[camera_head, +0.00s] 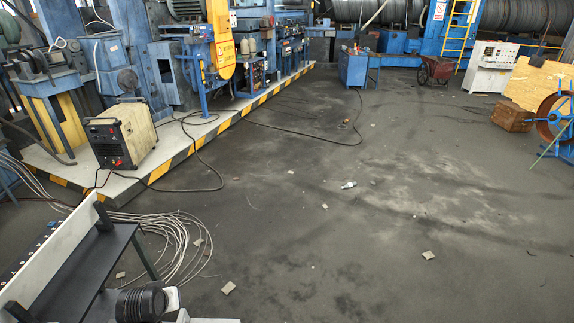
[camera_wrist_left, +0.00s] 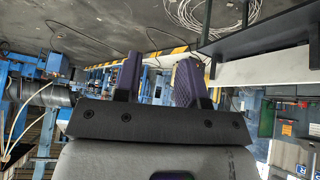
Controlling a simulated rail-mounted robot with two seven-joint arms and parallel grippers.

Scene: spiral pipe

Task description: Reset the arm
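My left gripper (camera_wrist_left: 157,68) shows in the left wrist view. Its two dark purple fingers stand apart with nothing between them, so it is open and empty. The wrist view looks tilted, with the floor at the top and machinery lower down. My left gripper's fingers do not show in the head view. My right gripper is in neither view.
A black table (camera_head: 88,266) with a pale panel stands at lower left, near loose coiled cable (camera_head: 178,238). A welding machine (camera_head: 121,135) sits on a striped-edge platform. A blue cabinet (camera_head: 353,68) stands at the back. The middle floor is mostly clear, with small debris.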

